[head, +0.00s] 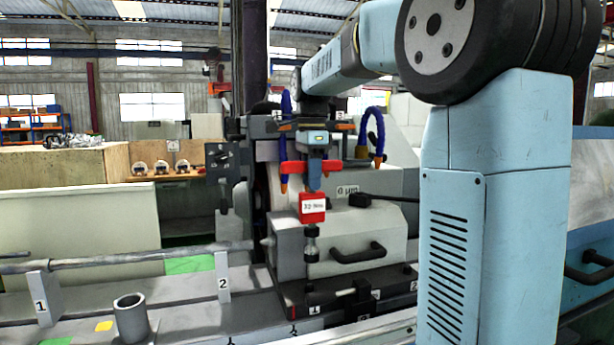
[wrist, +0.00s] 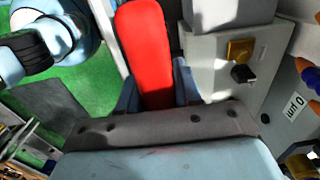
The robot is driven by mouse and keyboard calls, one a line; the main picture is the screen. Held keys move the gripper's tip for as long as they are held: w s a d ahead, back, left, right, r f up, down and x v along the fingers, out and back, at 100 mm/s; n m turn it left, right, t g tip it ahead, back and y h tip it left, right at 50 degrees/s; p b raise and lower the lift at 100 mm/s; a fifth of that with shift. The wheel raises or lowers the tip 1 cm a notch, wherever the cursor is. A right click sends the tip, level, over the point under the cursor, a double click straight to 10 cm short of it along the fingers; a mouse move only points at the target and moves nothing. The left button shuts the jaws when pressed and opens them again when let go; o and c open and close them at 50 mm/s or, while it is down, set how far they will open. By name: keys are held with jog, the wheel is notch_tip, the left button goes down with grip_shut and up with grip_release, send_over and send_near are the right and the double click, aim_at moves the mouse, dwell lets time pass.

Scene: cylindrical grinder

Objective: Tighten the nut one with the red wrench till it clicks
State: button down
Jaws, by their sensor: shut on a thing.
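The red wrench (head: 312,207) is in my gripper (head: 314,180) in the head view, with a white label on its red block and a grey, socket-like end below. In the wrist view its red body (wrist: 145,45) stands between the two blue fingers of my gripper (wrist: 157,92), which is shut on it. The wrench's lower end hangs over the left part of a dark fixture (head: 330,298) bearing small white marks. I cannot tell whether it touches anything there. Nut one cannot be made out in either view.
A light grey housing with a black handle (head: 358,252) stands right behind the wrench. Blue hoses with orange tips (head: 377,140) flank my gripper. Numbered stands 1 (head: 41,306) and 2 (head: 223,284) and a grey cylinder (head: 131,318) are at left.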

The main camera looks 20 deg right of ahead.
jog(key=shift+a, duration=0.3)
send_over(309, 223)
jog(key=w, duration=0.1)
jog(key=shift+w+d+f, duration=0.1)
jog(key=shift+f, duration=1.25)
jog(key=shift+d+f, duration=0.1)
jog(key=shift+f, duration=3.1)
